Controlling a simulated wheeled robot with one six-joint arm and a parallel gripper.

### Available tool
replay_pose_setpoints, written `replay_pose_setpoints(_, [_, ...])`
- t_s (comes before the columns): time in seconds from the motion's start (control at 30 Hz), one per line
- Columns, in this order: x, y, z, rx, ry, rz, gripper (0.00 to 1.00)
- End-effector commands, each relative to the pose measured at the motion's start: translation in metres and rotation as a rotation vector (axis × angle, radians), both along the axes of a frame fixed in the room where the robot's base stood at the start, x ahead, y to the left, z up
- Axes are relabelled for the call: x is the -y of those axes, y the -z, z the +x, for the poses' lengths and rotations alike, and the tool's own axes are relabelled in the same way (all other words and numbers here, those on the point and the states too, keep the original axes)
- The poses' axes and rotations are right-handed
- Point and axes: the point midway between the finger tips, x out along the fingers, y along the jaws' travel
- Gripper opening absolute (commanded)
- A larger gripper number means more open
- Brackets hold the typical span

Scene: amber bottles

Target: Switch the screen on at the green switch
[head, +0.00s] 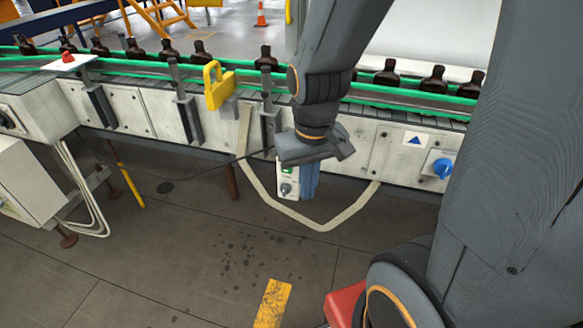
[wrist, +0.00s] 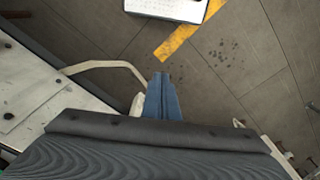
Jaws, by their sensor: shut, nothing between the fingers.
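A small white switch box (head: 288,181) hangs at the front of the conveyor. It has a green patch (head: 287,169) near its top and a round grey knob (head: 286,189) below. My gripper (head: 310,190) points down just right of this box, its blue fingers shut and empty. My wrist hides the top of the box. In the wrist view my shut fingers (wrist: 162,82) hang over the floor, with a pale piece, perhaps the box (wrist: 137,106), close on their left. I cannot tell whether they touch it. No screen is clearly recognisable.
The conveyor (head: 150,108) runs across with several amber bottles (head: 386,73). A pale looped pipe (head: 322,226) bends below the box.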

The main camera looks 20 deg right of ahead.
Motion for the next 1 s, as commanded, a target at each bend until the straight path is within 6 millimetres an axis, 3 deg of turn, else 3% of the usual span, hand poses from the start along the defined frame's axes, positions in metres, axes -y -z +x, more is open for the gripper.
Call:
replay_pose_setpoints(0.27, [0.000, 0.000, 0.012, 0.005, -0.109, -0.045, 0.00])
replay_pose_setpoints(0.43, [-0.005, -0.001, 0.053, 0.033, -0.430, -0.170, 0.00])
replay_pose_setpoints(0.6, [-0.023, 0.000, 0.095, 0.067, -0.737, -0.277, 0.00])
replay_pose_setpoints(0.7, [-0.033, 0.001, 0.110, 0.083, -0.853, -0.315, 0.00])
replay_pose_setpoints(1.0, [-0.038, 0.002, 0.119, 0.092, -0.920, -0.338, 0.00])
